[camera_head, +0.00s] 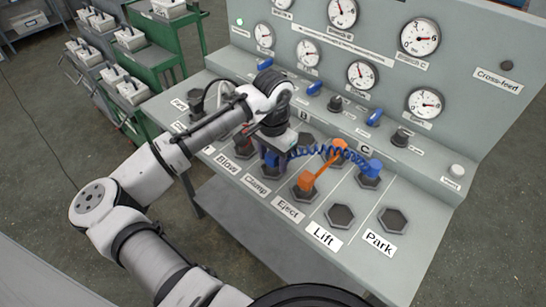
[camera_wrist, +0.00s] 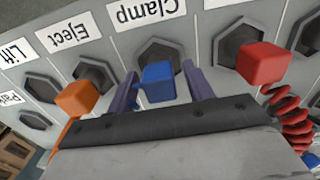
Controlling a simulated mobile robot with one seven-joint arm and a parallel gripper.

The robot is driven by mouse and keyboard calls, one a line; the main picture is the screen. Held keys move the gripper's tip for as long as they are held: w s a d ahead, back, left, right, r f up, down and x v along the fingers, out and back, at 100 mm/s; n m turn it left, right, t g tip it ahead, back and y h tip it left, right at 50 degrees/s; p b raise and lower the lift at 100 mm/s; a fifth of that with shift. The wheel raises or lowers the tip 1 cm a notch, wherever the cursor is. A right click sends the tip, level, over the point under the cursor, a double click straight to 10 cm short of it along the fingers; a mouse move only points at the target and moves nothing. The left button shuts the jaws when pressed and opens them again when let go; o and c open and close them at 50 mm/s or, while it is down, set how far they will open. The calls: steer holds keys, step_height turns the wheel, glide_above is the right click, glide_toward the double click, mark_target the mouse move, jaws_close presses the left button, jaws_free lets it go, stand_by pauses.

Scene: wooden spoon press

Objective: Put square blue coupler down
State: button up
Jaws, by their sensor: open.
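The square blue coupler (camera_wrist: 158,85) sits at the hexagonal socket above the Clamp label, in the middle of the wrist view. My gripper (camera_wrist: 162,88) is open, with one purple finger on each side of it and a small gap on both sides. In the head view my gripper (camera_head: 275,158) is low over the console and mostly hides this coupler. A coiled blue hose (camera_head: 318,151) runs right from there to another blue coupler (camera_head: 370,168). Whether the coupler is fully seated cannot be seen.
An orange coupler (camera_wrist: 76,97) is at the Eject socket, one place over. A red coupler (camera_wrist: 262,65) with a coiled red hose (camera_wrist: 292,118) stands on the other side. The Lift (camera_head: 340,216) and Park (camera_head: 393,220) sockets are empty. Gauges (camera_head: 361,74) line the upright panel.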

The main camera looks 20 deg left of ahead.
step_height(320, 180, up, 12)
steer(key=b, duration=0.1)
